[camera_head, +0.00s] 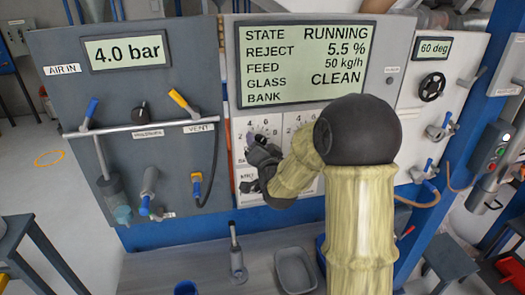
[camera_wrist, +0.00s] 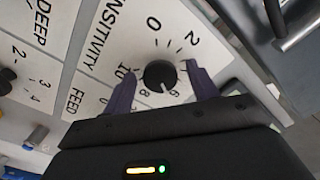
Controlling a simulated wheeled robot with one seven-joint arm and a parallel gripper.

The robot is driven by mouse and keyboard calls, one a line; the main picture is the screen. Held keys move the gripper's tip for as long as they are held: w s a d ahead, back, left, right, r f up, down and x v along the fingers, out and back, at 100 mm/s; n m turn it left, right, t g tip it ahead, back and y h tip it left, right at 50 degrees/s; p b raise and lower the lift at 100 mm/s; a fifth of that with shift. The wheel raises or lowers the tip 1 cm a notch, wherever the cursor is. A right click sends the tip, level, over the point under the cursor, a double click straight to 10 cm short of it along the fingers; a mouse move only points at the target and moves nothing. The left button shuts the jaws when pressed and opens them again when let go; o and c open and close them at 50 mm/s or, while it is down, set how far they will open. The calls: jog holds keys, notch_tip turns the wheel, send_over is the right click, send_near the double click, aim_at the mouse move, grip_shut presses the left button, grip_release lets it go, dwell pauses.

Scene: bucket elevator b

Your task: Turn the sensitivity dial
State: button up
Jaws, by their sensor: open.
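The sensitivity dial (camera_wrist: 160,75) is a round black knob on a white panel, with numbers from 0 to 10 around it and the word SENSITIVITY beside it. A small pale mark on the knob seems to face the side between 8 and 6. My gripper (camera_wrist: 159,72) is open, with one purple finger on each side of the knob. Gaps show between the fingers and the knob; I cannot tell whether the tips reach past its front face. In the head view my gripper (camera_head: 258,150) is at the white dial panel (camera_head: 240,130) and hides most of this dial.
A display (camera_head: 308,63) above reads RUNNING, reject 5.5 %. A grey panel (camera_head: 70,75) with levers stands left. A grey tray (camera_head: 296,270) lies on the bench below.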

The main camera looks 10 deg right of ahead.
jog(key=s+b, duration=1.1)
jog(key=s, duration=0.6)
jog(key=shift+s+b, duration=0.15)
jog(key=shift+b, duration=0.25)
jog(key=s+f+n+g+p, duration=0.3)
jog(key=s+f+g, duration=0.3)
jog(key=f, duration=0.3)
jog(key=s+f+n+g+p, duration=0.3)
jog(key=s+f+n+g, duration=0.2)
jog(key=f+g, duration=0.4)
jog(key=shift+s+f, duration=0.4)
jog(key=shift+s, duration=0.2)
dwell(3.5)
